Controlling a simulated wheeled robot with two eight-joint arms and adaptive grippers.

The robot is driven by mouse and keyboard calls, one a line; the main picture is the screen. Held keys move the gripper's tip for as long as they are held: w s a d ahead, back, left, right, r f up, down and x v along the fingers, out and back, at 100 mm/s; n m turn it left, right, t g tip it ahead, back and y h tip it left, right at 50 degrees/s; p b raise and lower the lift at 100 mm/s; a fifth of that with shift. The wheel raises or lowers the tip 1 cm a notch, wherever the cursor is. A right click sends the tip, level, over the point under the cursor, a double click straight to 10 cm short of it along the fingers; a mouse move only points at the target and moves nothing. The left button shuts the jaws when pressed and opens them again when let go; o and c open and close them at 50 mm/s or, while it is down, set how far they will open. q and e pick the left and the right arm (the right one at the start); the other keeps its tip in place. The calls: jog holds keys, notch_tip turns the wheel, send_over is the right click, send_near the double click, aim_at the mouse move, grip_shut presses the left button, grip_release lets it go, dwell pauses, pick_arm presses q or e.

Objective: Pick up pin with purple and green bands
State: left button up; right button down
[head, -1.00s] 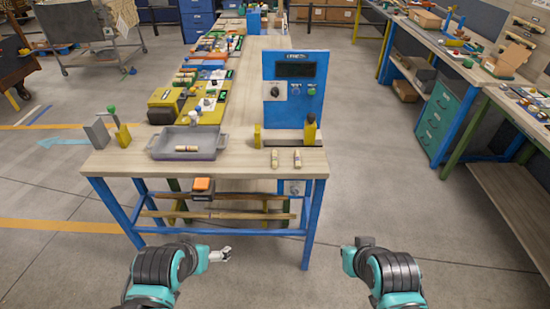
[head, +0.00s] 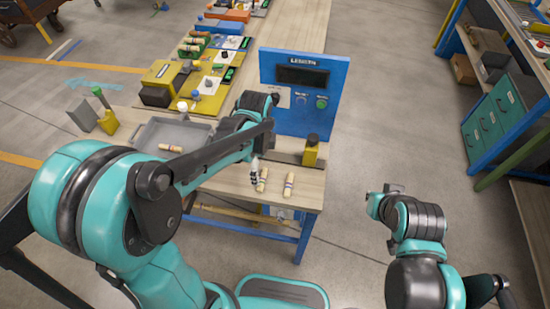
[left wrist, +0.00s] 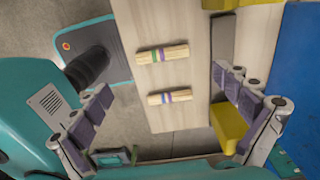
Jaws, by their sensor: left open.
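The pin with purple and green bands (left wrist: 162,54) lies on the wooden bench top in the left wrist view. It is the left pin of the pair in the head view (head: 262,180). A second pin with purple bands (left wrist: 170,97) lies beside it, on the right in the head view (head: 289,184). My left gripper (head: 254,173) is above the bench close to the left pin.
A grey tray (head: 148,132) holding another pin stands at the left, partly behind my left arm. A blue panel (head: 330,112) and a yellow block (head: 310,153) stand behind the pins. The bench's right end is just past the pins.

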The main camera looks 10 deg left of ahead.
aim_at(262, 178)
pick_arm(q)
jog(key=shift+w+d+f, duration=0.2)
jog(key=shift+w+f, duration=0.25)
jog(key=shift+f, duration=0.25)
notch_tip(262, 178, down, 6)
jog(key=b, duration=0.3)
jog(key=shift+s+a+r, duration=0.1)
jog(key=shift+s+a, duration=0.05)
jog(key=shift+f, duration=0.4)
pick_arm(e)
jog(key=f, duration=0.2)
jog(key=shift+w+f, duration=0.2)
jog(key=shift+f, duration=0.2)
jog(key=shift+d, duration=0.1)
pick_arm(q)
jog(key=c, duration=0.9)
